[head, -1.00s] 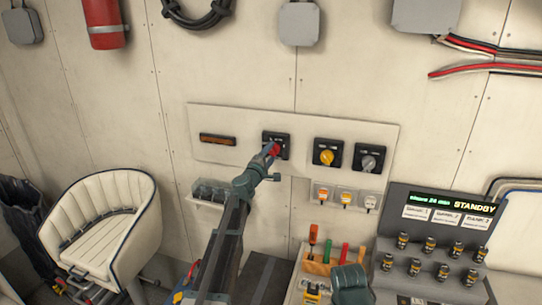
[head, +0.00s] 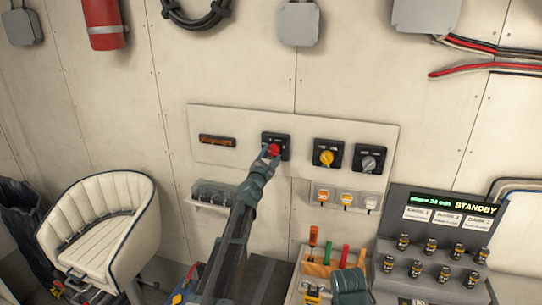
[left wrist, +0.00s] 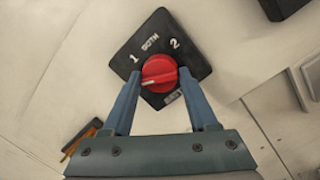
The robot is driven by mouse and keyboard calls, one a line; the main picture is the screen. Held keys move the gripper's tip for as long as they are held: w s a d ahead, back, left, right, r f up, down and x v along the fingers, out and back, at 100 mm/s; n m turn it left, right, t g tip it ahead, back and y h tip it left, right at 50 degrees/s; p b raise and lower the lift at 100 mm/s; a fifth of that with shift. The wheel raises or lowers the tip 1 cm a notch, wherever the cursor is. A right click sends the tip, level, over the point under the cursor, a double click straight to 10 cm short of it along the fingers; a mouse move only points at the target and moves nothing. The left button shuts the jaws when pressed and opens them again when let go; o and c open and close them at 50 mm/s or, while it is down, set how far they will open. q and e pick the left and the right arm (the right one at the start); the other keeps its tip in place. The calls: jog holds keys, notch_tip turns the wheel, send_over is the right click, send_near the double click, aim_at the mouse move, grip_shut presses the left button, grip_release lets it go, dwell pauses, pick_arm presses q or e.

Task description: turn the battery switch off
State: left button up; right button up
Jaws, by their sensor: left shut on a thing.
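The battery switch is a red round knob (head: 274,149) on a black square plate (left wrist: 133,42) on the pale wall panel. In the left wrist view the plate reads 1, BOTH and 2, with a small label by the knob's lower edge that is too small to read. The knob (left wrist: 160,71) has a white pointer mark toward its lower left, between the 1 and that small label. My left gripper (head: 268,157) is shut on the knob, one blue finger at each side of it (left wrist: 160,80). My right gripper's jaws are not seen.
A yellow knob switch (head: 327,157) and a grey knob switch (head: 369,161) sit to the right on the same panel (head: 230,113). Below are clear-covered breakers (head: 345,199) and a console with a STANDBY display (head: 455,205). A white seat (head: 100,215) stands at the left.

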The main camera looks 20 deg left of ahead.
pick_arm(q)
jog(key=shift+s+n, duration=0.1)
jog(key=shift+n, duration=0.4)
jog(key=o, duration=1.4)
jog(key=shift+c, duration=0.2)
jog(key=s+f+b, duration=0.1)
jog(key=s+f, duration=0.1)
jog(key=s, duration=1.1)
jog(key=shift+s+a+b, duration=0.2)
jog(key=shift+s+b, duration=0.1)
jog(key=shift+b, duration=0.1)
